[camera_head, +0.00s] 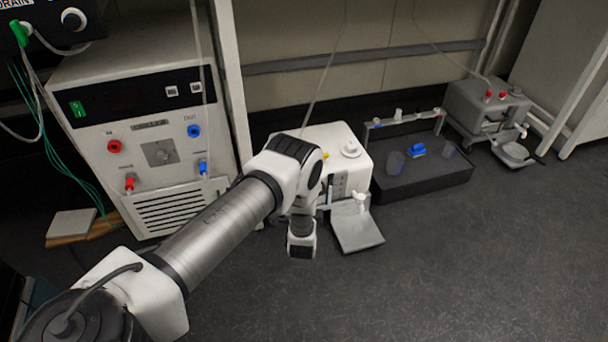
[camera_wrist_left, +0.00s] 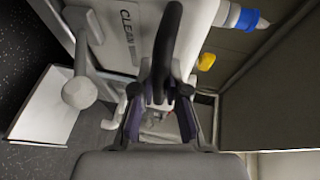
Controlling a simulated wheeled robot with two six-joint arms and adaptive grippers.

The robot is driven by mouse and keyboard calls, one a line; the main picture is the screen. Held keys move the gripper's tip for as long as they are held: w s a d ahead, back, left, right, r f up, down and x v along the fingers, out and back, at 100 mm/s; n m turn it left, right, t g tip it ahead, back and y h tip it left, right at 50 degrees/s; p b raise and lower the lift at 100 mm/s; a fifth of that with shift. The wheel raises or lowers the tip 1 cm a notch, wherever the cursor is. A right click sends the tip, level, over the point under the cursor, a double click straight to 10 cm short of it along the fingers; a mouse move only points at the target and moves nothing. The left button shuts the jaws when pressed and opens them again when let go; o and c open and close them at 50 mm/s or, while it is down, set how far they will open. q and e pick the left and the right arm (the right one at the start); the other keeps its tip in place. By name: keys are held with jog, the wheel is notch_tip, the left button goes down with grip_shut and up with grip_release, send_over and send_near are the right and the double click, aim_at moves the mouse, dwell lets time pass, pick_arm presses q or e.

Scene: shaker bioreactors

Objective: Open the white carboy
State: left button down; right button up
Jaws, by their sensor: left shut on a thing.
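The white carboy (camera_head: 336,141) stands on the floor in the middle of the head view, with a round white cap (camera_head: 351,148) on top. In the left wrist view, the white body (camera_wrist_left: 200,22) has a "CLEAN" label, a white tap-like part (camera_wrist_left: 78,92) and a small yellow part (camera_wrist_left: 206,61). My left gripper (camera_wrist_left: 158,103) is shut on a dark curved piece (camera_wrist_left: 168,45) at the carboy; I cannot tell exactly which part this is. In the head view my wrist hides the left fingers and part of the carboy's front. My right gripper is not in view.
A large white cabinet (camera_head: 150,130) with red and blue connectors stands to the left. A dark tray (camera_head: 425,178) with small items and a grey unit (camera_head: 485,102) stand to the right. A flat grey plate (camera_head: 357,230) lies before the carboy. The floor in front is clear.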

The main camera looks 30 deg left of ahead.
pick_arm(q)
jog(key=s+d+p, duration=0.2)
jog(key=s+d, duration=0.3)
jog(key=d, duration=0.1)
jog(key=shift+s+d, duration=0.2)
jog(key=shift+s, duration=0.05)
jog(key=c, duration=1.2)
grip_release()
jog(key=v, duration=1.2)
jog(key=shift+a, duration=0.1)
